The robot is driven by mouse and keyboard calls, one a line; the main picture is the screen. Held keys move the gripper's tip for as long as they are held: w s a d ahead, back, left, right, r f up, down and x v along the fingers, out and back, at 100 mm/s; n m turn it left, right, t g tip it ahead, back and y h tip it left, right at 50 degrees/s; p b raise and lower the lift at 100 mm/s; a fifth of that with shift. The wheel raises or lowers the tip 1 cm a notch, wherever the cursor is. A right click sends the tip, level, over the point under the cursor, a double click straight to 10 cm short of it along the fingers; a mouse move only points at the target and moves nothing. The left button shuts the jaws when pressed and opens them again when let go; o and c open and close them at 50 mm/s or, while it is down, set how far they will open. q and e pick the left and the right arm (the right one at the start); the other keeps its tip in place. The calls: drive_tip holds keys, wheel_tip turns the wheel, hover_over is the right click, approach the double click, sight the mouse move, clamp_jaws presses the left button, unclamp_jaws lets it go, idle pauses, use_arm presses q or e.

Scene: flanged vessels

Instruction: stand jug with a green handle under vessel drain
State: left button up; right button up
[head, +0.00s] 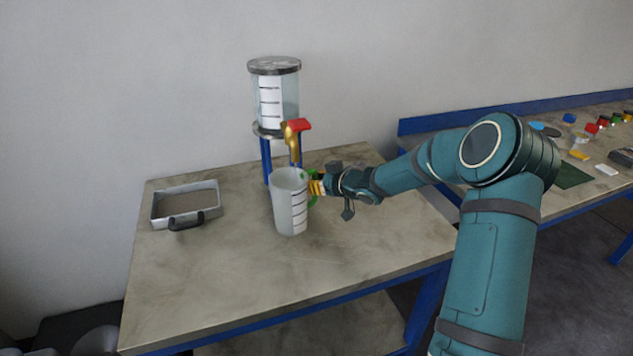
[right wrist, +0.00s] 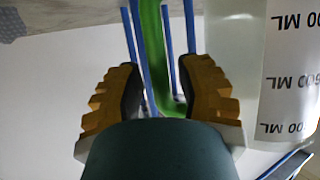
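The clear jug (head: 288,205) with graduation marks is upright at the middle of the table, in front of the vessel stand. Its green handle (head: 313,199) faces right; the handle also shows in the right wrist view (right wrist: 153,35). The vessel (head: 283,98) is a clear cylinder on blue legs. Its brass drain (head: 293,143) with a red lever appears just above the jug's rim in the picture. My right gripper (head: 316,188) is at the handle, its yellow fingers open on either side of it, with gaps visible in the wrist view. My left gripper is not in view.
A grey metal tray (head: 160,212) with a black handle lies at the table's left. The table's front (head: 260,285) is clear. A second bench at the right holds several small coloured items and a green mat (head: 568,177).

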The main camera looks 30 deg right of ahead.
drive_tip(key=shift+r, duration=0.15)
drive_tip(key=p+v, duration=0.3)
drive_tip(key=v, duration=0.9)
